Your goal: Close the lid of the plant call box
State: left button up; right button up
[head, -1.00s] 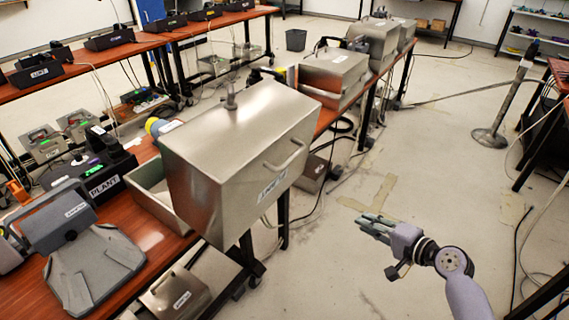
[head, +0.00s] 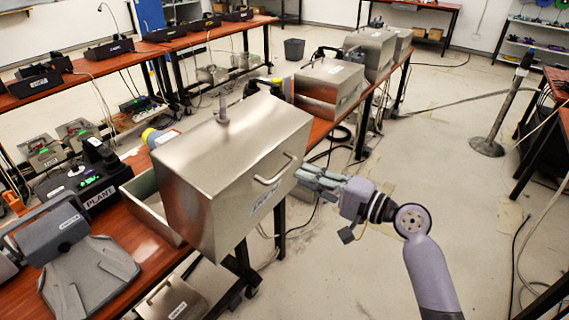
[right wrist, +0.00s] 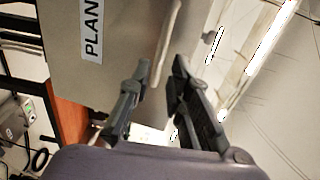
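The plant call box is a large metal box on the near table, its deep silver lid (head: 220,150) raised and tilted over a shallow open base (head: 150,208). A bar handle (head: 275,170) is on the lid's front face, above a label. In the right wrist view the label (right wrist: 92,30) reads "PLAN", cut off by the edge, and the handle (right wrist: 167,45) runs beside it. My right gripper (head: 312,174) is right of the handle, pointing at it. Its fingers (right wrist: 160,68) are apart with the handle's end seen between them; contact cannot be told. My left gripper is out of view.
Similar metal boxes (head: 330,82) stand farther along the table (head: 318,130). A grey desk device (head: 90,270) and a black unit marked "PLANT" (head: 100,198) sit left of the box. Open floor (head: 400,150) lies to the right, with a metal post (head: 505,105).

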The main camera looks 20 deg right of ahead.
aim_at(285, 167)
jog(key=p+x, duration=0.1)
jog(key=x, duration=0.5)
jog(key=shift+w+a, duration=0.2)
jog(key=shift+w, duration=0.05)
jog(key=shift+f, duration=0.1)
grip_shut()
dwell(0.3)
